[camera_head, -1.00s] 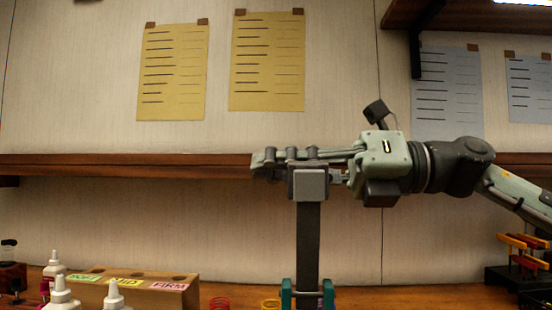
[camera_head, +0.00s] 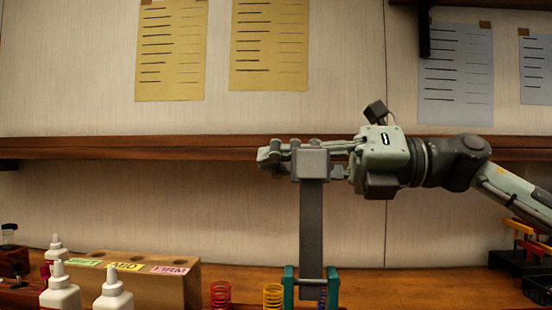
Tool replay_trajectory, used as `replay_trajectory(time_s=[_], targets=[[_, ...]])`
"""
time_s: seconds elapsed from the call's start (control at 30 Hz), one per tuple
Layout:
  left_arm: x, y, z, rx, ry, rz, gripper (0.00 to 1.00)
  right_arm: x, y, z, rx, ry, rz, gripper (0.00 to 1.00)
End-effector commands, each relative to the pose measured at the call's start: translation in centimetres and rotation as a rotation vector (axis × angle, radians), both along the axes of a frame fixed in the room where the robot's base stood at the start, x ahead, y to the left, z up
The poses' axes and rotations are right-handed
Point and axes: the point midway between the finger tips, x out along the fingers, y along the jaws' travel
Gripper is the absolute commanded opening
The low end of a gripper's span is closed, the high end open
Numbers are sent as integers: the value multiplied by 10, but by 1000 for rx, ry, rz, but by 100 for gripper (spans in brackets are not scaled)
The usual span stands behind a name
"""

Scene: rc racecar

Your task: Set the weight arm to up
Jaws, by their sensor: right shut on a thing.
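The weight arm (camera_head: 311,225) is a dark grey flat bar that stands upright. A lighter grey block (camera_head: 312,165) sits at its top. Its lower end is between the teal posts of a bracket (camera_head: 289,287) on the bench. My right gripper (camera_head: 278,155) reaches in from the right, level with the block, and is shut on the top of the weight arm. The block hides part of the fingers, so the exact contact does not show. My left gripper is not in view.
Red (camera_head: 221,294) and yellow (camera_head: 273,295) springs stand left of the bracket. Farther left are a wooden rack (camera_head: 180,288) with labels and several white bottles (camera_head: 114,292). A dark holder (camera_head: 538,290) with coloured tools stands at the right. The bench (camera_head: 420,285) between is clear.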

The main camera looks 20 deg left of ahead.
Motion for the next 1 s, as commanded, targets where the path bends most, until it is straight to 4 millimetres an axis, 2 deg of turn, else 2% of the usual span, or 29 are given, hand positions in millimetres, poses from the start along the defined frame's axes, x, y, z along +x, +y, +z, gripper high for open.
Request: replay_trajectory(time_s=[0.03, 0.07, 0.1, 0.23, 0.57, 0.67, 1.0], targets=[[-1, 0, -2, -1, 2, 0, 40, -5, 2, -19, -35, 0, 21, 0], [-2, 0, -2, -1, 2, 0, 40, -5, 2, -19, -35, 0, 21, 0], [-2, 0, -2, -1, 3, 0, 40, -5, 2, -19, -35, 0, 21, 16], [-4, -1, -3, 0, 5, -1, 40, -5, 3, -19, -35, 0, 21, 31], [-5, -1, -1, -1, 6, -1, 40, -5, 3, -16, -33, -3, 22, 31], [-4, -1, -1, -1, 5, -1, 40, -5, 3, -4, -31, -4, 20, 31], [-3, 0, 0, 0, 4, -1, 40, -3, 2, 67, -16, -2, 10, 31]])
